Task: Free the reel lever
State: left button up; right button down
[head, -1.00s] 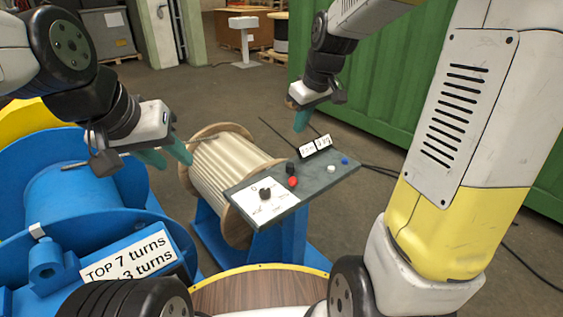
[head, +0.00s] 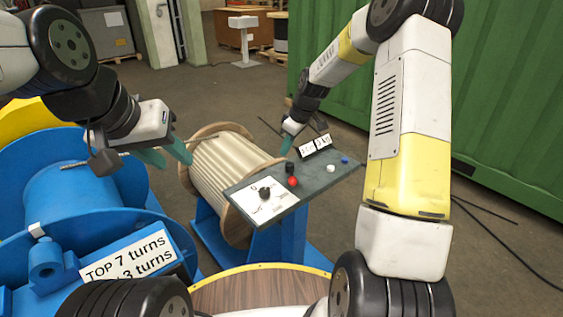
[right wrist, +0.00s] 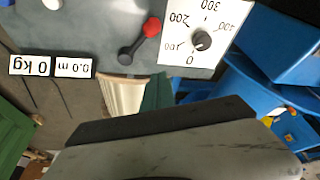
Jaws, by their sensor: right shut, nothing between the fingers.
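The lever (head: 292,180) on the grey panel (head: 325,178) has a red ball and a black base. In the right wrist view the red ball (right wrist: 152,27) stands at the end of a black stem. My right gripper (head: 286,146) is shut and empty, behind and just above the panel's far edge, apart from the lever. Its teal fingers (right wrist: 157,92) also show below the panel edge in the right wrist view. My left gripper (head: 166,155) is open and empty, left of the cream-wound reel (head: 225,165). Whether anything blocks the lever is unclear.
The panel also carries a dial (head: 265,193), a white button (head: 331,168), a blue button (head: 344,160) and a display (head: 314,147) reading 0 kg and 0.0 m. A blue drum machine (head: 60,200) stands left.

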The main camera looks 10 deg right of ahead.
jog(key=x, duration=1)
jog(key=shift+s+a, duration=0.1)
jog(key=shift+s+d+f, duration=0.1)
jog(key=shift+s+d, duration=0.2)
jog(key=shift+d, duration=0.25)
jog(key=shift+s+d+f, duration=0.1)
jog(key=shift+s+d, duration=0.25)
jog(key=shift+d, duration=0.2)
jog(key=shift+s+d+f, duration=0.15)
jog(key=shift+s+d, duration=0.35)
jog(key=shift+d, duration=0.15)
